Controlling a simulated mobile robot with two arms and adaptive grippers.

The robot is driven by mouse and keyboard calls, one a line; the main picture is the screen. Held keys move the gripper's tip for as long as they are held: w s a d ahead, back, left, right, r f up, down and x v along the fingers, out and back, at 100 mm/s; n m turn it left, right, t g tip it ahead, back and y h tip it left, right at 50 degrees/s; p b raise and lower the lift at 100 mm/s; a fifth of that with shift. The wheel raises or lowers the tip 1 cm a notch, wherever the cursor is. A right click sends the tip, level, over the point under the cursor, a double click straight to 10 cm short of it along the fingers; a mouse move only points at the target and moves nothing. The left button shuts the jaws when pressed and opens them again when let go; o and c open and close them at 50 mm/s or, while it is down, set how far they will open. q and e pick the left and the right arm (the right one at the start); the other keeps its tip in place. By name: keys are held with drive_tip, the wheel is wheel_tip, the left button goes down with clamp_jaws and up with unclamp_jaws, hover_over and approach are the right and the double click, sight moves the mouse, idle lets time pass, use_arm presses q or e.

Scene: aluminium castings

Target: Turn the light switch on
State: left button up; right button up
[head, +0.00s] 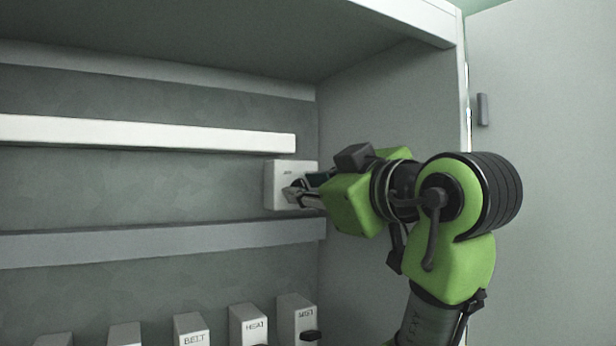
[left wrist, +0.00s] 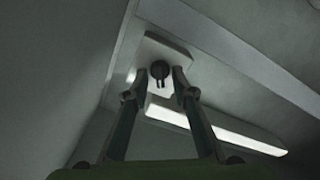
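A white switch box (head: 278,176) with a small unreadable label is mounted on the back wall of the open cabinet, near its right side wall. In the left wrist view it shows as a pale plate (left wrist: 157,48) with a dark round knob (left wrist: 160,69). My left gripper (head: 296,195) is at the front of this box, partly covering it and its knob in the head view. In the left wrist view its two fingers (left wrist: 160,78) are apart, one on each side of the knob, with a small gap on both sides. My right gripper is not in view.
A white bar (head: 140,133) runs along the wall left of the box, and a grey rail (head: 150,243) runs below it. Several labelled white boxes (head: 191,329) line the bottom. An open door (head: 550,170) stands at right.

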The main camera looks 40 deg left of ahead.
use_arm(q)
drive_tip(key=shift+w+a+f, duration=0.1)
drive_tip(key=shift+a, duration=0.15)
clamp_jaws()
drive_tip(key=shift+w+d+m+b, duration=0.1)
drive_tip(key=shift+m+b, duration=1.7)
drive_tip(key=shift+m, duration=1.15)
drive_tip(key=shift+w+m+b, duration=0.1)
drive_tip(key=shift+m+b, duration=1.65)
drive_tip(key=shift+m, duration=1.2)
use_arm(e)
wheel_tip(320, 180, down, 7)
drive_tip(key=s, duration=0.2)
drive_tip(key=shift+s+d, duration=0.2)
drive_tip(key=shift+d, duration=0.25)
use_arm(q)
drive_tip(key=shift+r, duration=0.2)
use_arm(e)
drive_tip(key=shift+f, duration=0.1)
